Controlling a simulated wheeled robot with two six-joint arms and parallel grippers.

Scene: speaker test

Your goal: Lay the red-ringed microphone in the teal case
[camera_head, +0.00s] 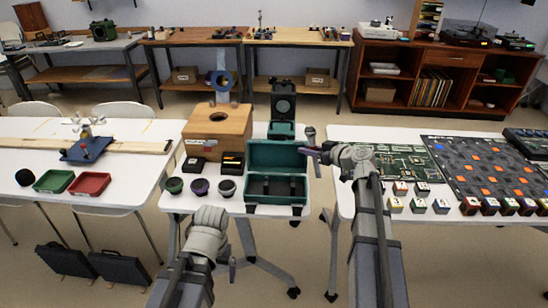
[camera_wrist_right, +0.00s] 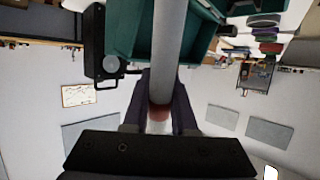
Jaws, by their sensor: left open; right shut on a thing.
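My right gripper (camera_head: 320,153) is shut on a microphone (camera_head: 310,134), which stands head up just right of the open teal case. In the right wrist view the microphone's pale grey shaft (camera_wrist_right: 167,45) runs up from between the fingers (camera_wrist_right: 160,103), with a red ring (camera_wrist_right: 159,112) at the grip. The teal case (camera_head: 256,210) lies on the middle table, lid raised at the back, with dark padding inside. It also shows in the right wrist view (camera_wrist_right: 128,30). My left gripper (camera_head: 210,222) is low at the table's front edge, open, its fingers mostly hidden by the wrist.
Green, purple and dark round pieces (camera_head: 199,187) stand left of the case. A wooden box (camera_head: 215,130) and a smaller teal case (camera_head: 281,130) are behind. A gap separates this table from the right table, which holds a circuit board (camera_head: 405,160) and several small blocks.

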